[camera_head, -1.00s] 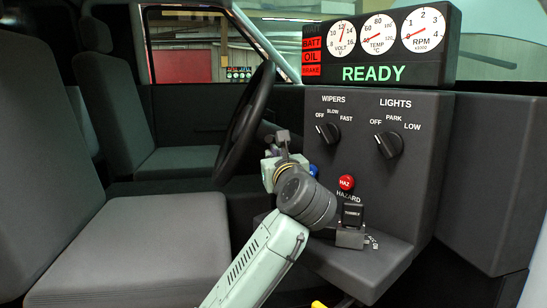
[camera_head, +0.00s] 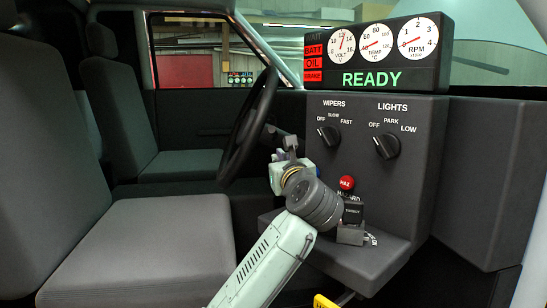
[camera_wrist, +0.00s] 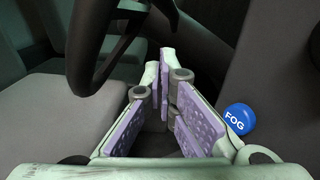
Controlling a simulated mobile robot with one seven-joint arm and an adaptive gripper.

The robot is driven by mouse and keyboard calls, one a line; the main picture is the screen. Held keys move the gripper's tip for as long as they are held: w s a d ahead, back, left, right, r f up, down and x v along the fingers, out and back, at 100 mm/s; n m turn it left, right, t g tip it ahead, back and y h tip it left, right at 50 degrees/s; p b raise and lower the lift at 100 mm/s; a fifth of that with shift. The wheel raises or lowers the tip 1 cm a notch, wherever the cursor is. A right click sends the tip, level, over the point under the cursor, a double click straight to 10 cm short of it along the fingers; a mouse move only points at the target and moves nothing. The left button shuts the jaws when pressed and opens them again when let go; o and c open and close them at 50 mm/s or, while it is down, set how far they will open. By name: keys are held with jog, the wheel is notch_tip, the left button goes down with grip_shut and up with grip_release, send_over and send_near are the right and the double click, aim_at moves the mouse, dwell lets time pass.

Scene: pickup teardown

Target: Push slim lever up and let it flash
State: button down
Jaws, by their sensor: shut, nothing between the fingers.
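A slim dark stalk-like piece (camera_head: 272,130) shows beside the steering wheel (camera_head: 247,125), partly hidden behind my gripper; I cannot tell its full shape or its tilt. My gripper (camera_head: 290,142) is at the right of the wheel, in front of the dash. In the wrist view my gripper (camera_wrist: 166,58) is shut and empty, its purple pads close together. I cannot tell whether the fingertips touch the bar.
A blue FOG button (camera_wrist: 238,118) sits close to the right of my fingers. The dash panel (camera_head: 370,180) carries the wiper knob (camera_head: 328,135), lights knob (camera_head: 387,145), red hazard button (camera_head: 346,183) and a black switch (camera_head: 352,210) near my wrist. A seat (camera_head: 140,250) lies at left.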

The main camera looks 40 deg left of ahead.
jog(key=r+b+v, duration=0.1)
jog(key=b+v, duration=0.1)
jog(key=v, duration=0.8)
jog(key=c, duration=2.3)
grip_release()
jog(key=shift+r, duration=0.15)
